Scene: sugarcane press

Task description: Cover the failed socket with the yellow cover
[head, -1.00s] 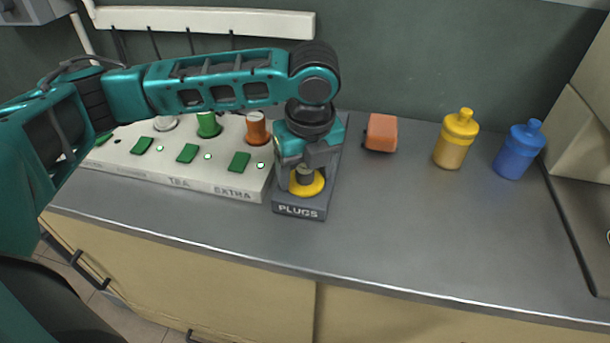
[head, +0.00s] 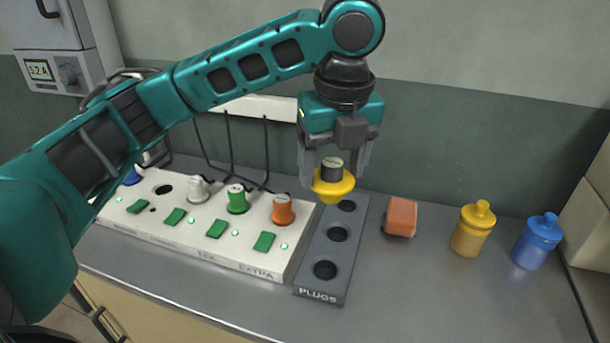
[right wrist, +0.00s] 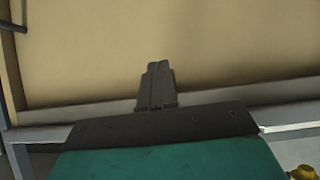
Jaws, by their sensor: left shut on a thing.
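My left gripper (head: 334,172) is shut on the yellow cover (head: 333,190), which has a dark knob with a pale top. It holds the cover in the air in front of the far part of the PLUGS tray (head: 318,281). The white socket strip (head: 190,246) lies to the left. An empty round socket (head: 165,189) shows between a blue plug (head: 132,176) and a white plug (head: 198,189); the small light near it looks dark, while others glow. My right gripper (right wrist: 156,85) shows in the right wrist view with its fingers together, facing a beige cabinet front.
A green plug (head: 237,200) and an orange plug (head: 283,210) stand upright in the strip, with cords behind. An orange block (head: 401,217), a yellow bottle (head: 472,230) and a blue bottle (head: 537,242) stand to the right. The front counter right of the tray is clear.

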